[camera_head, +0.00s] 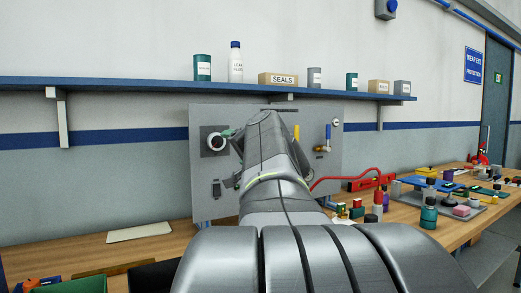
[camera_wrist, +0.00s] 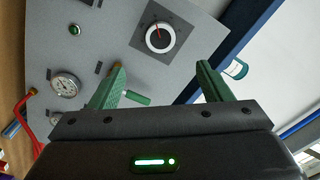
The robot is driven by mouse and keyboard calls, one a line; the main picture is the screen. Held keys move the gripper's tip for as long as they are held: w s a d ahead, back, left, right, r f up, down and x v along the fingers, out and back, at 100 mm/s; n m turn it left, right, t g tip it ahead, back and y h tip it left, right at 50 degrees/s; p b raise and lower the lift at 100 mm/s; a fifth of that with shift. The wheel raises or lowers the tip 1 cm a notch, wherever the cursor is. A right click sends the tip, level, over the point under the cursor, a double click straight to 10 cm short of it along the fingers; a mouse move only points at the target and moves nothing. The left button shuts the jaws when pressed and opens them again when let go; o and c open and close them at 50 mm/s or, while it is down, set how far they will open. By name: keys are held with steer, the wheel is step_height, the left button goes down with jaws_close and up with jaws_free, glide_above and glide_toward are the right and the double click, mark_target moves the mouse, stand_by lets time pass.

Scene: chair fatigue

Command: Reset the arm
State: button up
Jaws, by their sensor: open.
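My arm reaches up the middle of the head view, in front of a grey panel (camera_head: 330,165) standing on the wooden bench. The arm hides the panel's centre. The panel fills much of the wrist view (camera_wrist: 110,30), tilted. There my gripper (camera_wrist: 161,68) shows two green fingers spread wide, with nothing clamped between them. A white round dial with a red mark (camera_wrist: 160,38) sits on a dark square beyond the fingertips. A green handle-like piece (camera_wrist: 136,97) shows beside the left finger; I cannot tell its distance. In the head view my gripper is mostly hidden.
A blue shelf (camera_head: 130,82) with bottles, cans and boxes runs above the panel. Bottles, tools and trays (camera_head: 475,212) crowd the right bench. A red hose (camera_head: 345,177) curves from the panel. A white board (camera_head: 139,232) lies left; a green bin (camera_head: 83,286) is at front left.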

mark_target(217, 143)
steer(key=p+x, duration=0.2)
steer(key=x, duration=1.2)
steer(key=shift+s+d, duration=0.1)
